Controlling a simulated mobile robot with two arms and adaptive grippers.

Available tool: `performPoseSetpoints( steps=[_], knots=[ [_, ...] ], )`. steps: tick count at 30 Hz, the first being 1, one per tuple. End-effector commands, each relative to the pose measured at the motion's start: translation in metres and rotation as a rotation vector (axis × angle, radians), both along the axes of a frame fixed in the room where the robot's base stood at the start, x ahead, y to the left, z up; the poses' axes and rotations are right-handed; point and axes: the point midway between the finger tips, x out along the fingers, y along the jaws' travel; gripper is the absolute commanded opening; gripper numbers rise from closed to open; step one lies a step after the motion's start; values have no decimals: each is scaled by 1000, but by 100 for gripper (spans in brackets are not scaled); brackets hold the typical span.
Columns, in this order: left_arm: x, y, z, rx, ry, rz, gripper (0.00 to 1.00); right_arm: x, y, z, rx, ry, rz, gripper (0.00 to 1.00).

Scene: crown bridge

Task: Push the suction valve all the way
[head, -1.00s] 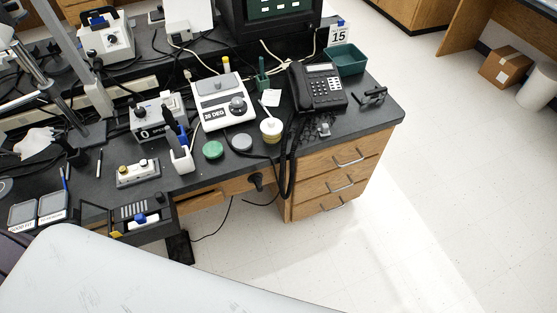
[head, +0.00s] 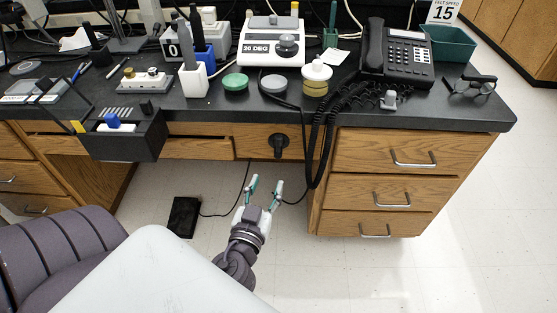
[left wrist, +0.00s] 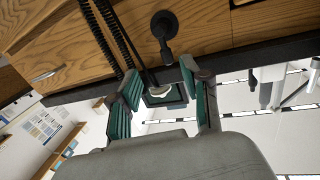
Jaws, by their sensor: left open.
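A black fitting that looks like the suction valve (head: 278,145) sits on the wooden front under the counter, left of the drawers. It has a round plate and a short stem. It also shows in the left wrist view (left wrist: 164,26), at the top centre, beyond the fingertips. My left gripper (head: 265,187) is open and empty, in front of and lower in the head view than the fitting, and apart from it. Its teal fingers in the left wrist view (left wrist: 160,80) have nothing between them. My right gripper is out of view.
A coiled black cord (head: 324,130) hangs over the counter edge just right of the fitting. A black open box (head: 125,143) juts out at the left. Drawers with metal handles (head: 414,160) stand at the right. A black pedal (head: 184,216) with a cable lies on the floor.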

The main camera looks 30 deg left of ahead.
Motion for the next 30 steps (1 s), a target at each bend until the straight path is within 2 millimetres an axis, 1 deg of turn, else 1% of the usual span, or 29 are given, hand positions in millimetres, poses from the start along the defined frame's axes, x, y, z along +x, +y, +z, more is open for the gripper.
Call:
performPoseSetpoints(
  steps=[2, 5, 8, 10, 14, 15, 18, 21, 25, 30],
  knots=[
    [-2, 3, 8, -2, -41, 10, 47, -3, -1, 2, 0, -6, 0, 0],
    [3, 5, 17, -3, -59, 13, 47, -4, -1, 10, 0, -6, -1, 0],
    [15, 10, 20, -1, -61, 12, 47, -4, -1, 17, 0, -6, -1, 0],
    [28, 15, 21, -1, -61, 13, 47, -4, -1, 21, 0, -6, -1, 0],
    [55, 25, 22, 1, -61, 13, 47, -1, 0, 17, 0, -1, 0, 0],
    [63, 27, 20, 1, -60, 12, 47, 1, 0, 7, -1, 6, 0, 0],
    [83, 35, 19, 0, -58, 13, 47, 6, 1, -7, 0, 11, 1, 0],
    [99, 41, 18, 0, -57, 12, 47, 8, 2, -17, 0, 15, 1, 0],
    [115, 46, 17, -2, -56, 11, 47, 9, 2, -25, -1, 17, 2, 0],
    [125, 50, 16, -3, -55, 12, 47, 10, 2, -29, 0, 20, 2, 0]
  ],
)
